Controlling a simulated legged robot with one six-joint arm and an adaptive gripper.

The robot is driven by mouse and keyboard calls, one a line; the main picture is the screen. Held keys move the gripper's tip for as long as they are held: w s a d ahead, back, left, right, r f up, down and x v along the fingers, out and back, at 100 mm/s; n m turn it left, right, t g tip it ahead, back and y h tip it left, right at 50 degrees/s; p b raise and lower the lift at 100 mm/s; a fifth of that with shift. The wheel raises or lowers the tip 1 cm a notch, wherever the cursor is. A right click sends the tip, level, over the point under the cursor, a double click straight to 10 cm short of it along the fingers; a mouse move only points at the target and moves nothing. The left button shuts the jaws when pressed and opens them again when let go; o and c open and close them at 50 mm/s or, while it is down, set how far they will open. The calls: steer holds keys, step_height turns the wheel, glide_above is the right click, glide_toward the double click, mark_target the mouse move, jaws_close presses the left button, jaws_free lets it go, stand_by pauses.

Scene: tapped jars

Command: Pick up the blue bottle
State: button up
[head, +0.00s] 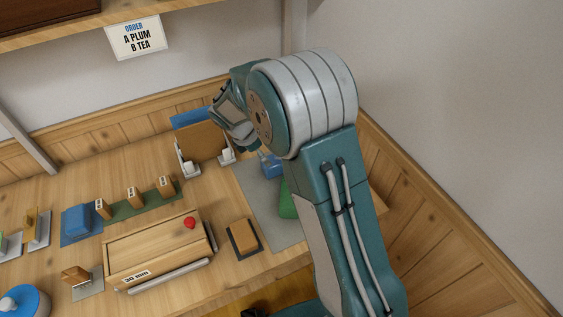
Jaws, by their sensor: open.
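A small blue object (271,166), which looks like the blue bottle, is on the grey mat (262,205), close to my arm. It is small in the picture, and I cannot tell whether it stands or lies. My gripper (233,122) is above and to the left of it, in front of a brown board. My gripper is open and appears empty; its fingertips are hard to make out. It looks apart from the blue object.
A brown board (203,142) stands behind the mat. A green thing (287,203) is partly hidden by my arm. A wooden box (152,252) with a red knob, a tan block (243,237) and a blue block (82,221) stand left. A wall closes the right.

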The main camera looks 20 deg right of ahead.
steer(key=x, duration=0.8)
steer(key=shift+w+d+f, duration=0.1)
steer(key=shift+d+f, duration=0.05)
steer(key=shift+d, duration=0.05)
steer(key=c, duration=1)
